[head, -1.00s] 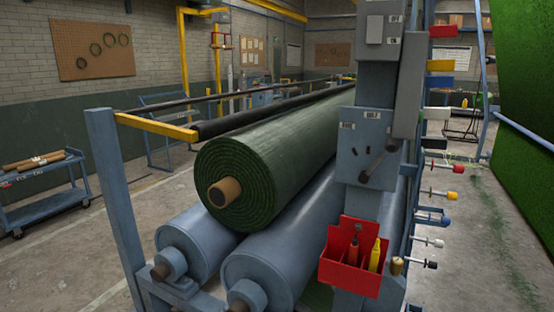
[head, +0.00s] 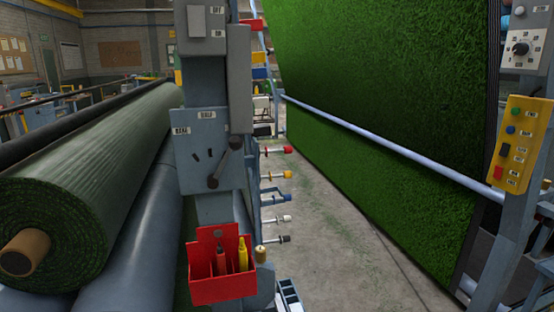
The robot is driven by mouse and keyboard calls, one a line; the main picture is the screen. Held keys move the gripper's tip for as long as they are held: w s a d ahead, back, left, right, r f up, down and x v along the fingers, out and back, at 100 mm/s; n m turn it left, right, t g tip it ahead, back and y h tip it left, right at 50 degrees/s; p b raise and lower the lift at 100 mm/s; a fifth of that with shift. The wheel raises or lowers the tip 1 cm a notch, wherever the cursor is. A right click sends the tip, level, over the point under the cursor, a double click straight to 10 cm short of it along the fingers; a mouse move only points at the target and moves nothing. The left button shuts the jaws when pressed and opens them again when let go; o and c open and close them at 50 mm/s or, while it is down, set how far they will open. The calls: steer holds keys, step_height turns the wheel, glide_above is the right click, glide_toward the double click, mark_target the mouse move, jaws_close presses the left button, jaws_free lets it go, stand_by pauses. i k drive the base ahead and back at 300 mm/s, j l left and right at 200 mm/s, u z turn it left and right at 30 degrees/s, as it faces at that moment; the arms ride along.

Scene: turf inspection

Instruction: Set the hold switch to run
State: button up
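A grey control panel (head: 206,152) is on the blue post left of centre in the head view. It carries a dark lever (head: 224,163) slanting down to the left, two small dark slots or toggles, and small labels too blurred to read surely. At the upper right, a light box holds a round black-and-white rotary knob (head: 520,49). Below it hangs a yellow button box (head: 523,150) with several coloured buttons and labels. I cannot tell which of these is the hold switch, or its setting. My gripper is not in view.
A large green turf roll (head: 90,195) lies on blue rollers at left. A red tool bin (head: 222,270) hangs low on the post. Spool pegs (head: 276,201) stick out right of the post. A hanging turf sheet (head: 380,110) and blue rail (head: 390,145) bound a concrete aisle (head: 330,235).

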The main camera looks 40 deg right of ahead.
mark_target(497, 174)
steer(key=j+z, duration=0.1)
steer(key=z, duration=0.8)
steer(key=k+j+z, duration=0.1)
steer(key=z, duration=0.35)
steer(key=j+z, duration=0.1)
steer(key=z, duration=0.4)
steer(key=k+z, duration=0.1)
steer(key=z, duration=0.35)
steer(key=k+z, duration=0.1)
steer(key=z, duration=0.35)
steer(key=i+u, duration=0.1)
steer(key=u, duration=0.4)
steer(key=i+l+u, duration=0.1)
steer(key=u, duration=0.45)
steer(key=i+l+u, duration=0.1)
steer(key=u, duration=0.4)
steer(key=l+u, duration=0.2)
steer(key=u, duration=0.3)
steer(key=l+u, duration=0.15)
steer(key=u, duration=0.35)
steer(key=l+u, duration=0.2)
steer(key=u, duration=0.35)
steer(key=l+u, duration=0.2)
steer(key=u, duration=0.3)
steer(key=l+u, duration=0.15)
steer(key=u, duration=0.35)
steer(key=k+l+u, duration=0.15)
steer(key=u, duration=0.25)
steer(key=k+l+u, duration=0.2)
steer(key=l+u, duration=0.2)
